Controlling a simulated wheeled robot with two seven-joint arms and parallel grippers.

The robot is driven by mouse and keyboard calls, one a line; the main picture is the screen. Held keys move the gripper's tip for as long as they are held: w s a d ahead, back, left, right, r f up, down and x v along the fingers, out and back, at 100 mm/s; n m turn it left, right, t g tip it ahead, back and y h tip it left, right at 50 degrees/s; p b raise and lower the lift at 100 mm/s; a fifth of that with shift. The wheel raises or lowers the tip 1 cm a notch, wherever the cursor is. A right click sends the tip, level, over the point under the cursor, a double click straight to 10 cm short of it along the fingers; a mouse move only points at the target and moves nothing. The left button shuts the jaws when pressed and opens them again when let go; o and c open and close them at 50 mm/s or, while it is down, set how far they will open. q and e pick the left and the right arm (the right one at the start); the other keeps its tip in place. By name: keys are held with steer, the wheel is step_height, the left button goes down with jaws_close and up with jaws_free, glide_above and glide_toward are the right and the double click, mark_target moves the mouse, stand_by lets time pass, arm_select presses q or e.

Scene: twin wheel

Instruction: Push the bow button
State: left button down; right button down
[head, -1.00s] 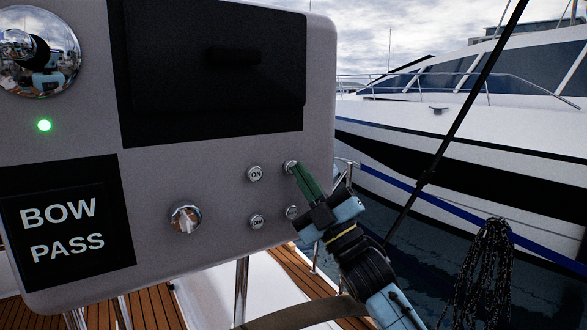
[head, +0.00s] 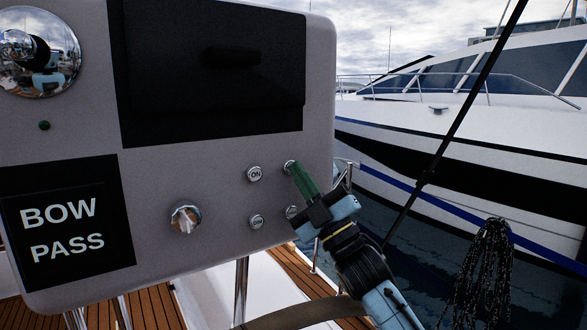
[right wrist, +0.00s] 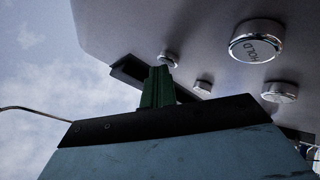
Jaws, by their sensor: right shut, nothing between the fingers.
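The grey control panel (head: 200,160) fills the left of the head view, with a black display (head: 68,225) reading BOW PASS. A small round button (head: 289,166) at upper right has its label hidden by the green fingertips of my right gripper (head: 296,170). The gripper is shut and empty. Its tips are at this button in the head view; contact is unclear. In the right wrist view the green fingers (right wrist: 157,88) point toward a small chrome button (right wrist: 169,60). I cannot read which button is the bow one. My left gripper is not in view.
Nearby are an ON button (head: 255,174), a DIM button (head: 257,222), a partly hidden button (head: 291,212) and a chrome knob (head: 185,219). The right wrist view shows a HOLD button (right wrist: 257,43). The indicator light (head: 44,126) is dark. A white boat (head: 470,120) lies to the right.

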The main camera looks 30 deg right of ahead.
steer(key=shift+s, duration=0.3)
steer(key=s, duration=0.6)
steer(key=shift+d, duration=0.25)
